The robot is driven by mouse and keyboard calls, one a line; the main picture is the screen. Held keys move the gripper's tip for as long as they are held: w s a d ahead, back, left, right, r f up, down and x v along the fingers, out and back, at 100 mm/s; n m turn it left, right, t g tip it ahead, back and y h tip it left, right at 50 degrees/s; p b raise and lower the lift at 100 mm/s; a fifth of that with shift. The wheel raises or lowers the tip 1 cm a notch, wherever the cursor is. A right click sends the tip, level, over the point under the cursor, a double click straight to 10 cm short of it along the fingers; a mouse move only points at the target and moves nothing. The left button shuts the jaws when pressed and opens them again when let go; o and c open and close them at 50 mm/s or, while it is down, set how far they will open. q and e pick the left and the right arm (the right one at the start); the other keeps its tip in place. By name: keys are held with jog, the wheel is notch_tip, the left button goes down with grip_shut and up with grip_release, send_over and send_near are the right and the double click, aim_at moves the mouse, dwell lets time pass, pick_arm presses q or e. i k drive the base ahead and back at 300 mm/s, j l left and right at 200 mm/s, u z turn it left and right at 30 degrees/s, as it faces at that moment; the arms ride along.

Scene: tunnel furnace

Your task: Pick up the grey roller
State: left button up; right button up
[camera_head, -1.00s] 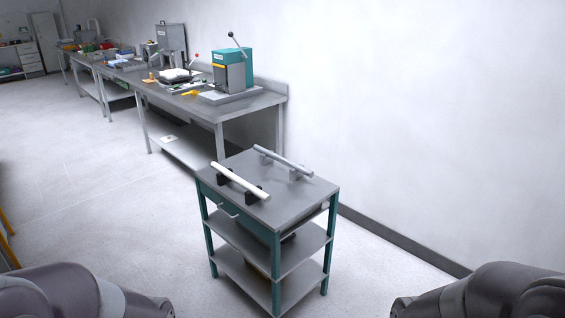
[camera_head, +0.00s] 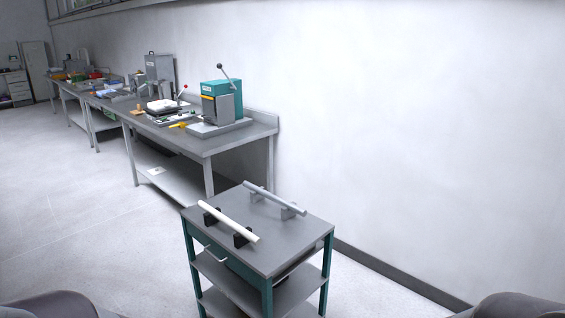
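The grey roller (camera_head: 274,198) rests on grey supports at the back of the cart's top, nearer the wall. A white roller (camera_head: 228,221) lies roughly parallel to it on black supports at the front left of the same top. The cart (camera_head: 280,258) has a grey top, teal legs and lower shelves. Only parts of my arms show at the bottom left and bottom right corners, well apart from the cart. Neither gripper is in view.
A long workbench (camera_head: 222,140) stands against the wall behind the cart, with a teal press (camera_head: 221,101) and several tools on it. More benches run to the far left. The white floor (camera_head: 90,235) left of the cart is clear.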

aim_at(295, 208)
jog(key=i+l+z, duration=0.1)
jog(key=i+z, duration=0.2)
jog(key=i, duration=0.25)
jog(key=i+z, duration=0.3)
jog(key=i, duration=0.25)
jog(key=i+j+z, duration=0.15)
jog(key=i+z, duration=0.15)
jog(key=i, duration=0.25)
jog(key=i+j+z, duration=0.35)
jog(key=i, duration=0.15)
jog(key=i+u, duration=0.2)
jog(key=i, duration=0.25)
jog(key=i+l+u, duration=0.15)
jog(key=i, duration=0.35)
jog(key=i+l+u, duration=0.2)
jog(key=i, duration=0.25)
